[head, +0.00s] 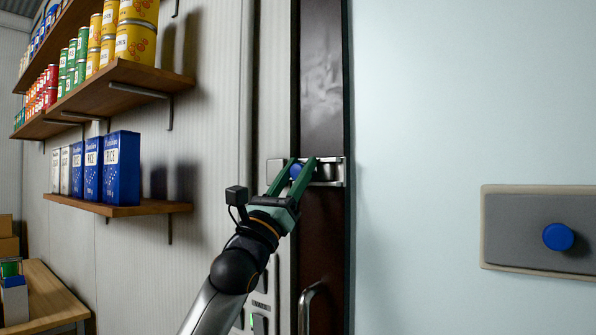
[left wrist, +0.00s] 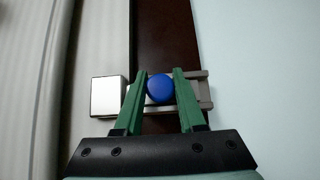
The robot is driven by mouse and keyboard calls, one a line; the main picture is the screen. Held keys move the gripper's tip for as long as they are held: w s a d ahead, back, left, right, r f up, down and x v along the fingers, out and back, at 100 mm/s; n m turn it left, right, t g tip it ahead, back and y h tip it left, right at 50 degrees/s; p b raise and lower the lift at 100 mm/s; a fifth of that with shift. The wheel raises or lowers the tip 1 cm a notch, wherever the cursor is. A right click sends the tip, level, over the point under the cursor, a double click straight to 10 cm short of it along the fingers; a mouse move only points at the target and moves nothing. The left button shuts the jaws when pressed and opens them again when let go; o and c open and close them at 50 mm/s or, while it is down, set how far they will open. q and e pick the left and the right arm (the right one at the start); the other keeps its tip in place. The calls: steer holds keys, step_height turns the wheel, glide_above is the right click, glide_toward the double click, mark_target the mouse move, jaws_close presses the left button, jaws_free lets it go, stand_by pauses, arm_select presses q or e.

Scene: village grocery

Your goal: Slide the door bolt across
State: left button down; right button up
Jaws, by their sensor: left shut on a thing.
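The door bolt (head: 330,172) is a metal fitting mounted across the dark brown door (head: 322,225), with a round blue knob (head: 297,172). The knob also shows in the left wrist view (left wrist: 160,87). My left gripper (head: 302,163) has its green fingers on either side of the knob and is shut on it. In the left wrist view a pale, box-shaped keeper (left wrist: 108,96) sits on the frame left of the bolt. The fingers partly hide the bar, so I cannot tell whether it reaches into the keeper. My right gripper is not in view.
A curved door handle (head: 308,305) is below the bolt. A grey plate with another blue knob (head: 558,237) is on the pale wall at right. Shelves (head: 120,208) with cans and blue rice boxes (head: 121,168) line the left wall. A wooden table (head: 50,295) stands lower left.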

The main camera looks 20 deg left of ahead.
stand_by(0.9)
arm_select(q)
steer(key=shift+w+a, duration=0.1)
steer(key=shift+a, duration=0.1)
steer(key=a+p, duration=0.1)
steer(key=a, duration=0.1)
steer(key=w+a+p, duration=0.1)
steer(key=shift+w+a, duration=0.15)
steer(key=shift+a, duration=0.25)
steer(key=c, duration=0.5)
jaws_free()
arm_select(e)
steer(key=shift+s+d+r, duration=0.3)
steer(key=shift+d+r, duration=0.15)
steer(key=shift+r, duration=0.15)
arm_select(q)
steer(key=shift+f, duration=0.1)
